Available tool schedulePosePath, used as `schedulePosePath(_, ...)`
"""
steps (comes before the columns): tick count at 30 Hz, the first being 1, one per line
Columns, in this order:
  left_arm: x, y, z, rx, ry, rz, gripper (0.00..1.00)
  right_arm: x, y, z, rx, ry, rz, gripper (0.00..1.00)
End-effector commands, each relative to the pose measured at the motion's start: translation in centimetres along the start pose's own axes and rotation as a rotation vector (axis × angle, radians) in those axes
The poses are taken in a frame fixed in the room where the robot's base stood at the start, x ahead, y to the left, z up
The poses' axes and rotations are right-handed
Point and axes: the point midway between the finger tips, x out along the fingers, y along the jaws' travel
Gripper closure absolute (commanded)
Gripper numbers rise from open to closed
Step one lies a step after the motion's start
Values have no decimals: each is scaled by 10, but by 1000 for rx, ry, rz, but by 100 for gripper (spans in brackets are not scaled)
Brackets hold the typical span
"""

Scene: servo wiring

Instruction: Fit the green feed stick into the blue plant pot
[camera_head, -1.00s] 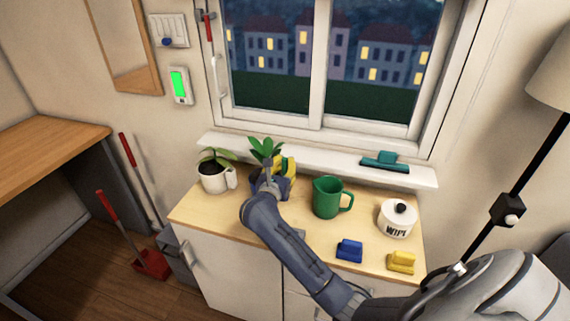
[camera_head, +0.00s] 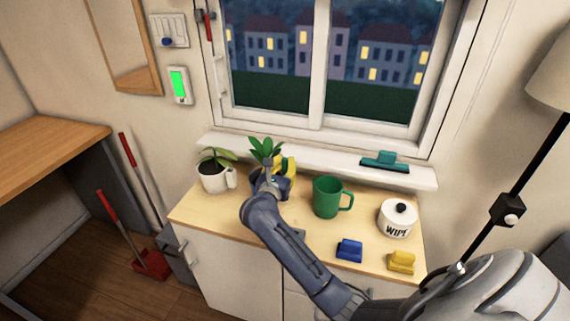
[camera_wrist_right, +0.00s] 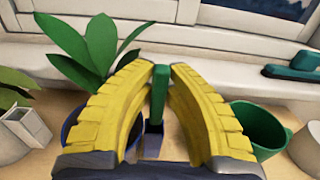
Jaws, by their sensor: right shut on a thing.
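In the right wrist view the two yellow fingers of my right gripper (camera_wrist_right: 158,72) are shut on the upper part of the green feed stick (camera_wrist_right: 157,95). The stick looks upright, and a dark grey-blue piece shows at its lower end. The blue plant pot (camera_wrist_right: 70,128) is at left, mostly hidden behind the left finger, with green leaves rising above it. In the head view the gripper (camera_head: 287,165) is beside the leafy plant, and my wrist hides most of the pot. Whether the stick touches the pot cannot be told. My left gripper is not in view.
A white pot with a plant (camera_head: 212,178) stands left on the cabinet top (camera_head: 232,217). A green mug (camera_head: 327,198) is close on the right. The window sill (camera_head: 330,166) runs behind.

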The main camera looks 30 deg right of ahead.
Motion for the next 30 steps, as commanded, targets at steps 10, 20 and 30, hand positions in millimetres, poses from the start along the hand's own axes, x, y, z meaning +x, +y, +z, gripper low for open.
schedulePosePath(10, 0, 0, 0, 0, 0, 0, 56, 0, 0, -2, 0, 0, 0, 100)
schedulePosePath(20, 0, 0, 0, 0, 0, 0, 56, 0, 0, -10, -1, 1, 0, 100)
schedulePosePath(30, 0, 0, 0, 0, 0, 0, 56, 0, 0, -16, -1, 0, 0, 100)
